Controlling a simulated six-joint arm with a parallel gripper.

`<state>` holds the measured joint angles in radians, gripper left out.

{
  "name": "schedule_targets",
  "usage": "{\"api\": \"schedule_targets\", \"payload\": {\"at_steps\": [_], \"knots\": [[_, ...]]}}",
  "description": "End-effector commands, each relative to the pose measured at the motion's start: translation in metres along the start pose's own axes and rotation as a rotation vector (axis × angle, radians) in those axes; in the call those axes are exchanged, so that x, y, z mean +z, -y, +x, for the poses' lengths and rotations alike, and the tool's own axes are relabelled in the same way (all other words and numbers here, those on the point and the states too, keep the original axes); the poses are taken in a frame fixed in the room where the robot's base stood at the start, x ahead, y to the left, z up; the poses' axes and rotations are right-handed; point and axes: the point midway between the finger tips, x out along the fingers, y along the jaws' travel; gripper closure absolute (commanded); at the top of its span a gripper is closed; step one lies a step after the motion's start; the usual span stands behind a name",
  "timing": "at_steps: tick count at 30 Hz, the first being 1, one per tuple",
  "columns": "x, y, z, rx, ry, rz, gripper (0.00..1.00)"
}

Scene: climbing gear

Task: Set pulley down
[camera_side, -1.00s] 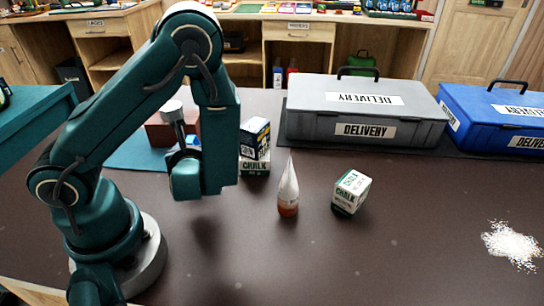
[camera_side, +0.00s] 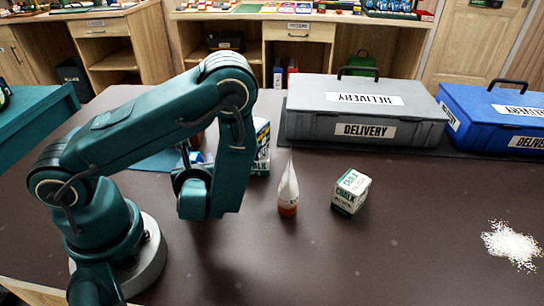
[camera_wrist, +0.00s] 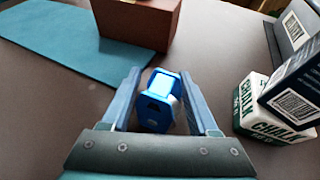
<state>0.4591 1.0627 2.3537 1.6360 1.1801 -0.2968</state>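The pulley (camera_wrist: 157,102), blue with a pale face, sits between the two fingertips of my gripper (camera_wrist: 160,74) in the wrist view. The fingers stand apart by about the pulley's width, and my gripper appears shut on it. Any thin gap at its sides is hard to make out. In the side view, a bit of blue pulley (camera_side: 197,157) shows behind my wrist, and most of my gripper is hidden there. I cannot tell whether the pulley touches the table.
Stacked boxes, the lower a chalk box (camera_wrist: 258,122), stand close on the right. A pointed bottle (camera_side: 288,192), another chalk box (camera_side: 351,192) and a grey delivery case (camera_side: 365,110) stand further right.

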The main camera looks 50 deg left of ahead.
Motion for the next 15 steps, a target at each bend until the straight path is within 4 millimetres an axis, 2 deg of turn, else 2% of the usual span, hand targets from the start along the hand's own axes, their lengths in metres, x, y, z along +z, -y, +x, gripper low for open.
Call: {"api": "schedule_targets", "payload": {"at_steps": [1,2,15], "knots": [[-0.0001,0.0,0.0,0.0,0.0,0.001,0.21],[0.0,0.0001,0.0,0.0,0.0,0.001,0.1],[0.0019,0.0011,-0.004,-0.004,0.0,0.0,0.09]]}}
